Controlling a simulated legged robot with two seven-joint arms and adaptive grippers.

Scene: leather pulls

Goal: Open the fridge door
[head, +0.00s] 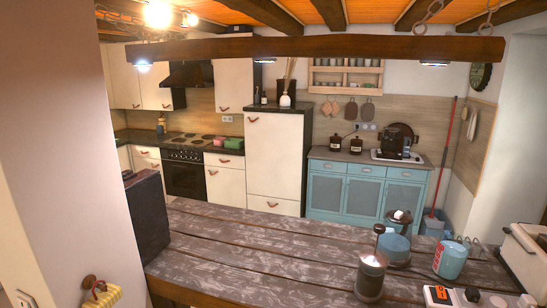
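A tall cream unit (275,155) with a dark top and dark right side stands against the back wall, beyond the wooden counter; it looks like the fridge. Its tall upper door appears shut, with a small brown leather pull (252,118) near the top left. A lower panel (272,206) has another leather pull. Neither of my grippers shows in the head view.
A wooden counter (250,245) lies between me and the unit. A metal-lidded jar (370,276), a blue kettle-like vessel (396,247) and a blue can (450,260) stand on its right. A pale wall (60,150) fills the left.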

